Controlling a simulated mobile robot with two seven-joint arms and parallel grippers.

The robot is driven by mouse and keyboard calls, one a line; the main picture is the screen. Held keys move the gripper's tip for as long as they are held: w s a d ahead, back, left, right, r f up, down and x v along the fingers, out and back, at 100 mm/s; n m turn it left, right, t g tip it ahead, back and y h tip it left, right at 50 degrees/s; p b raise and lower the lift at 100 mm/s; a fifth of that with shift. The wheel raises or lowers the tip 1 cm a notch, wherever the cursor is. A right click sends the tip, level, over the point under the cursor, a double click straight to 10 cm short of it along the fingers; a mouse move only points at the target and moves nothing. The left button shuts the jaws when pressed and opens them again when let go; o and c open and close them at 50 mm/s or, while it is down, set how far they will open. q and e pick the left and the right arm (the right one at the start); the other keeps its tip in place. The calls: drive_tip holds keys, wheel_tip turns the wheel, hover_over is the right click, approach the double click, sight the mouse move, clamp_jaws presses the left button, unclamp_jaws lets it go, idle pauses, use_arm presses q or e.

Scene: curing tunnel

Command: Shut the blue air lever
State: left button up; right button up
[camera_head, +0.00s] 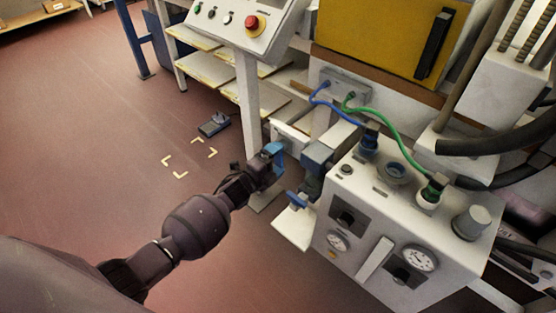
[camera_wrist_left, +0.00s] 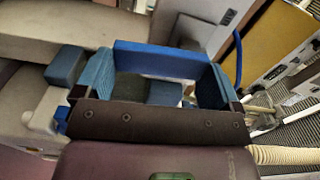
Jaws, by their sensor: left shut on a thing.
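My left gripper (camera_head: 273,157) reaches in from the lower left to the left side of the white valve box (camera_head: 352,205). In the left wrist view its two blue-padded fingers (camera_wrist_left: 158,85) stand wide apart, with a bright blue bar, the blue air lever (camera_wrist_left: 160,57), spanning between them. The gripper is shut on this lever. In the head view the fingers largely hide the lever, so its exact angle cannot be told. My right gripper is not in view.
A second blue handle (camera_head: 297,199) sits just below the gripper. Blue (camera_head: 335,106) and green (camera_head: 385,124) hoses loop above the box. Gauges (camera_head: 420,257) are on its front. A control panel (camera_head: 245,22) stands behind. The floor at left is open.

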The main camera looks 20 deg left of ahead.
use_arm(q)
drive_tip(key=shift+a+f+m, duration=0.15)
drive_tip(key=shift+m, duration=0.45)
drive_tip(key=o, duration=1)
drive_tip(key=p+v, duration=0.1)
drive_tip(key=v, duration=0.9)
drive_tip(key=shift+s, duration=0.35)
drive_tip(key=shift+a, duration=0.15)
